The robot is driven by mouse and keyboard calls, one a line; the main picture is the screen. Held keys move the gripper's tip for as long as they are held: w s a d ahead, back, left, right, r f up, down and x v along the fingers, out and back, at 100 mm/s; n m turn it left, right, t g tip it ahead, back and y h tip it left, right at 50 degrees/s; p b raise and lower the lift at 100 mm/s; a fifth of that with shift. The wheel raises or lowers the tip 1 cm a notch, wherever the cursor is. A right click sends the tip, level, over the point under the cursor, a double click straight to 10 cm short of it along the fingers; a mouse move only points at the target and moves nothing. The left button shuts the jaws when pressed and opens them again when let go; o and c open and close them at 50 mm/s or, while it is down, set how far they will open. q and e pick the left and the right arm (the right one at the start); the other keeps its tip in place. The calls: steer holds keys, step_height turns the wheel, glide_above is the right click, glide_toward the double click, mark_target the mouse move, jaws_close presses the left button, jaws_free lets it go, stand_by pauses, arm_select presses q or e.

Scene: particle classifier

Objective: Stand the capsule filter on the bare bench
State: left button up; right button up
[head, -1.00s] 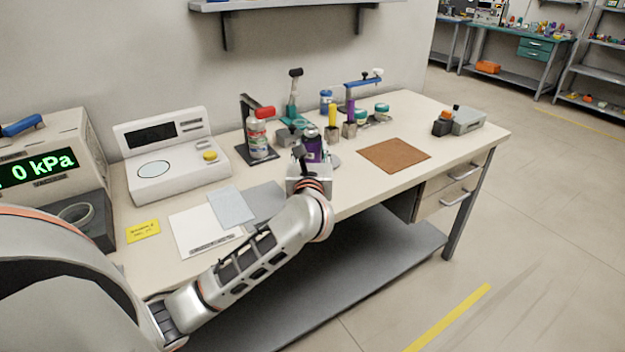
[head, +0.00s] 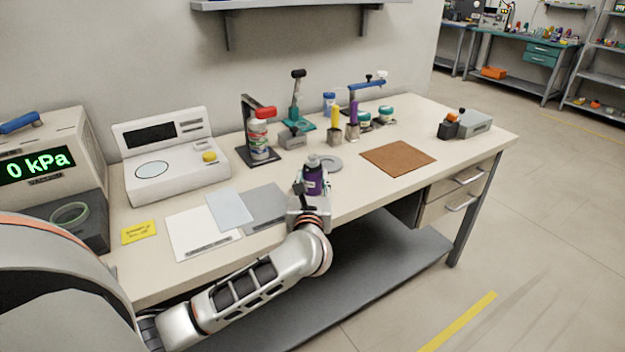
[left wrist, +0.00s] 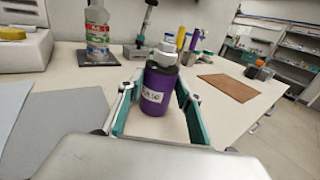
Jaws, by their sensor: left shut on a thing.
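The capsule filter, which I take to be the purple cylinder with a pale label and grey-white top (head: 313,181), is upright at the front part of the bench (head: 345,190). In the left wrist view the filter (left wrist: 158,92) stands between the teal-lined fingers. My left gripper (head: 313,188) is shut on it from the front side. The fingers hide part of its lower body, and I cannot tell whether its base touches the bench. My right gripper is not in view.
A grey disc (head: 328,163) lies just behind the filter. A grey mat (head: 265,204) is to its left, a brown mat (head: 398,157) to its right. A spray-type bottle (head: 259,140) and small holders stand behind. Bare bench lies between disc and brown mat.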

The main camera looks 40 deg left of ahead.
arm_select(q)
steer(key=shift+f, duration=0.1)
steer(key=o, duration=1.4)
steer(key=shift+o, duration=0.2)
